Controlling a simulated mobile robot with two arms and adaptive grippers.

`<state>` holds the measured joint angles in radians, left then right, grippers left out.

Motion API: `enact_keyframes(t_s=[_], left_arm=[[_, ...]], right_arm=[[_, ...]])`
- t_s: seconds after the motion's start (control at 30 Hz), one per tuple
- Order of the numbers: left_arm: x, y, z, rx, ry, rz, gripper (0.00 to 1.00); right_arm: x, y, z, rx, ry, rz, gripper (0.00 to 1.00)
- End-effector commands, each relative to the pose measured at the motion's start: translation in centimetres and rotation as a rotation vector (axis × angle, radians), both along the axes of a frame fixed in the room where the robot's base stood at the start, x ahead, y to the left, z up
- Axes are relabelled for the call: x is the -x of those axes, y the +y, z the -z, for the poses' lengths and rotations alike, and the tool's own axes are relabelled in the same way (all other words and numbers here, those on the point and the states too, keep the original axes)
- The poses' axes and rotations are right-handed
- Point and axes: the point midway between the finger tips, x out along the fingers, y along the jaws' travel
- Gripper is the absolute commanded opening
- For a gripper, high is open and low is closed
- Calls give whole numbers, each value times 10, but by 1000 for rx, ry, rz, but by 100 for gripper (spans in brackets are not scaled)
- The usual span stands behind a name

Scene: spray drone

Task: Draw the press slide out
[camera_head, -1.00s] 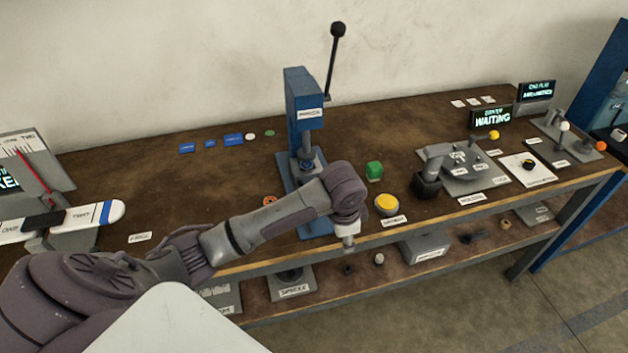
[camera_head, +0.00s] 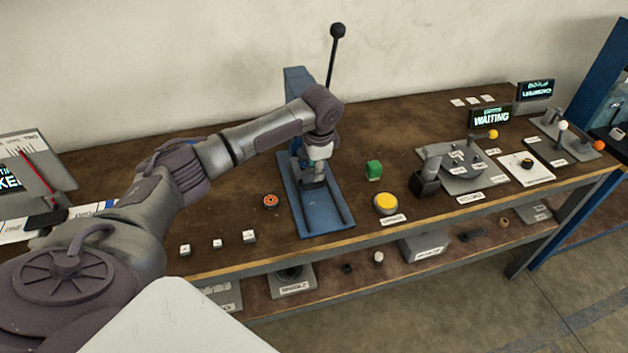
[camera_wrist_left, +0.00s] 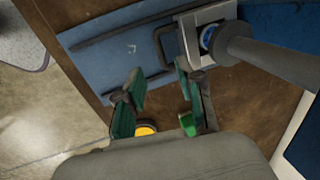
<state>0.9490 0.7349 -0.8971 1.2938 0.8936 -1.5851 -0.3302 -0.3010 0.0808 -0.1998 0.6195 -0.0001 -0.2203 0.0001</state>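The blue press (camera_head: 296,80) stands at the back of the bench, partly hidden by my left arm. Its base plate (camera_head: 325,215) has two dark rails running towards the bench front. The grey slide (camera_head: 312,186) sits at the rear of the plate, below the press head. In the left wrist view the slide (camera_wrist_left: 190,35) carries a blue round piece, and a dark loop handle (camera_wrist_left: 158,44) sticks out from it. My left gripper (camera_head: 318,164) is over the slide. In the wrist view its green fingers (camera_wrist_left: 160,80) are apart and empty, close to the handle. My right gripper is out of view.
A tall black-knobbed lever (camera_head: 335,60) rises behind my left arm. The plate's front part is clear.

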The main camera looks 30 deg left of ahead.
Motion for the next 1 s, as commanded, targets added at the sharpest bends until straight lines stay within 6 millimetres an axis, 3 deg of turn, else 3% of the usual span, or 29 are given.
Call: enact_keyframes(t_s=[0.1, 0.33, 0.77, 1.0], left_arm=[[-3, 4, 24, -1, 3, -2, 37], [-7, 9, 59, -1, 1, 0, 37], [-9, 11, 71, -1, -2, 0, 37], [-9, 11, 70, -1, -2, 0, 1]], right_arm=[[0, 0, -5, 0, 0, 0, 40], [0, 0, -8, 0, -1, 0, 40], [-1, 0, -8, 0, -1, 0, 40], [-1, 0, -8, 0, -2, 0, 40]])
